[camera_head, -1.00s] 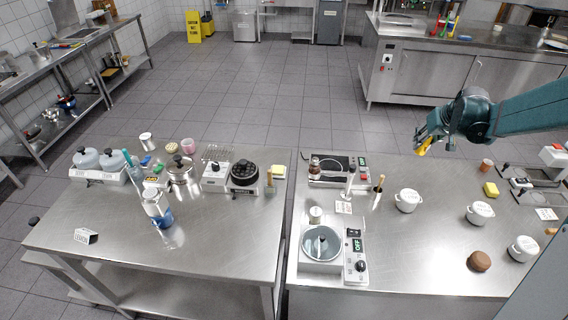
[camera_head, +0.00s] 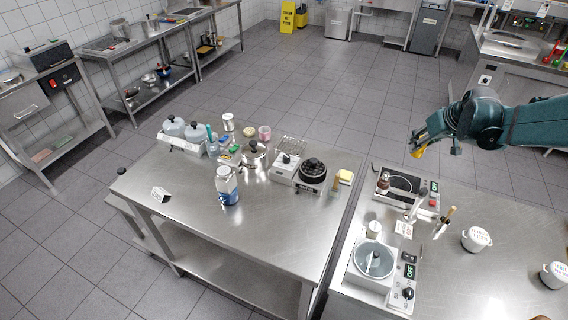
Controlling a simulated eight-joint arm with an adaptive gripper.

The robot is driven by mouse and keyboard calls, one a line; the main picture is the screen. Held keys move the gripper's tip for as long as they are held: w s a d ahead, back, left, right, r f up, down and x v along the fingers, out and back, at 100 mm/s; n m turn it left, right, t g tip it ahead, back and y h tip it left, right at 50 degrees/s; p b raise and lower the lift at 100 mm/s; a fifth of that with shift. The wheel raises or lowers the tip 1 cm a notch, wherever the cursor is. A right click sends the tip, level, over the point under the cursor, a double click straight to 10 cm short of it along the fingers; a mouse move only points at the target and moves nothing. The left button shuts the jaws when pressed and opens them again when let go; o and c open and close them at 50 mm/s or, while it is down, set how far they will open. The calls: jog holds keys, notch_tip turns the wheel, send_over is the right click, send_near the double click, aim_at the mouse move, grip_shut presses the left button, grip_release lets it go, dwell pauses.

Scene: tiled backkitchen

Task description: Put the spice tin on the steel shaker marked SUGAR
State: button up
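My gripper (camera_head: 418,146) hangs in the air at the right, above the far edge of the right-hand steel counter. A small yellow piece shows at its fingertips; I cannot tell whether it is a held thing or part of the gripper. Small steel cylinders that could be shakers stand on the counters: one (camera_head: 374,229) behind the round-dish scale, one (camera_head: 228,122) at the back of the left table. No SUGAR marking is readable on either. I cannot pick out the spice tin with certainty.
The left table (camera_head: 270,229) carries a blue-based dispenser (camera_head: 227,186), a lidded pot (camera_head: 254,154) and a black-topped device (camera_head: 312,172). On the right counter are a scale (camera_head: 373,262), a hotplate unit (camera_head: 405,187) and white lidded pots (camera_head: 476,239). A gap separates the two.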

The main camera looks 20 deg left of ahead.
jog(key=s+a+r+n+g+y+p, duration=0.1)
jog(key=s+a+n, duration=0.1)
jog(key=a, duration=0.7)
jog(key=s+a+r+n, duration=0.1)
jog(key=s+a, duration=0.1)
jog(key=a, duration=0.8)
notch_tip(320, 180, up, 6)
jog(key=n+g+y+p, duration=0.3)
jog(key=n+g+p, duration=0.15)
jog(key=n, duration=0.45)
send_over(224, 170)
jog(key=shift+r, duration=0.15)
jog(key=shift+f, duration=2.9)
jog(key=shift+f, duration=2.1)
